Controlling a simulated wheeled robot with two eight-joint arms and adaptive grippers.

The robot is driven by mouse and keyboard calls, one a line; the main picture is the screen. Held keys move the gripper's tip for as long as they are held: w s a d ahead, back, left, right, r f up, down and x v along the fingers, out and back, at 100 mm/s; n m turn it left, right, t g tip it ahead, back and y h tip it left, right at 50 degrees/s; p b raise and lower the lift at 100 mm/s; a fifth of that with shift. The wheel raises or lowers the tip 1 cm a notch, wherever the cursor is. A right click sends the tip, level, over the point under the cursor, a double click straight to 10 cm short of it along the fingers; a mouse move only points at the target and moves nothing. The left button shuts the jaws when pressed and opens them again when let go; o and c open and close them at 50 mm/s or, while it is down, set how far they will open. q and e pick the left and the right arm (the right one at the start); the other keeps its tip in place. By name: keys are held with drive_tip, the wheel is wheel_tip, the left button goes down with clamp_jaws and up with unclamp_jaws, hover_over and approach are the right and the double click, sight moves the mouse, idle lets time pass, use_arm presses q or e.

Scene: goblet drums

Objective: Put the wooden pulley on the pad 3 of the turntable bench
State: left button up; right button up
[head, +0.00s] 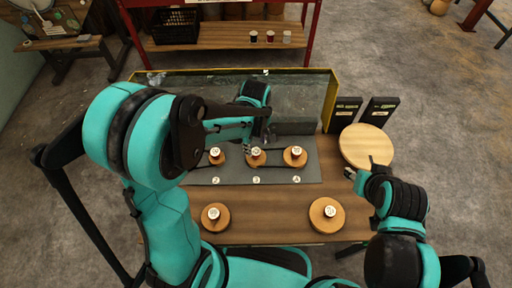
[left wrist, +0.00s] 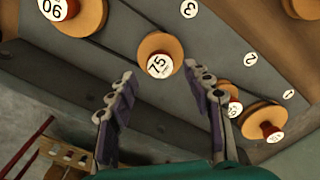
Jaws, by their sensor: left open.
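Several wooden pulleys, each a pale disc with a reddish hub and a white numbered cap, stand on the turntable bench (head: 275,202). The wooden pulley marked 75 (left wrist: 160,55) stands upright in line with label 3 (left wrist: 190,9); it also shows in the head view (head: 256,161). Others stand by label 4 (head: 295,158) and label 2 (head: 216,158). My left gripper (head: 260,143) is open and empty, just above the 75 pulley, which shows between and beyond its fingers (left wrist: 160,100). My right gripper (head: 349,174) is at the bench's right side; its finger gap is unclear.
Two more pulleys stand on the front wood, at left (head: 213,218) and right (head: 326,216). A round wooden board (head: 366,147) and two dark upright cards (head: 378,110) are at the right. A glass panel (head: 300,90) in a yellow frame is behind.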

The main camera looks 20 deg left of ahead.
sight(256, 151)
use_arm(q)
drive_tip(key=s+a+r+m+t+p, duration=0.1)
drive_tip(key=s+a+r+m+t, duration=0.1)
drive_tip(key=s+r+m, duration=0.3)
drive_tip(key=s+a+r+m+t, duration=0.2)
drive_tip(key=s+r+m+t, duration=0.3)
drive_tip(key=r, duration=0.6)
drive_tip(key=shift+s+a+m+p, duration=0.15)
drive_tip(key=shift+a+m+p, duration=0.2)
drive_tip(key=shift+m, duration=0.75)
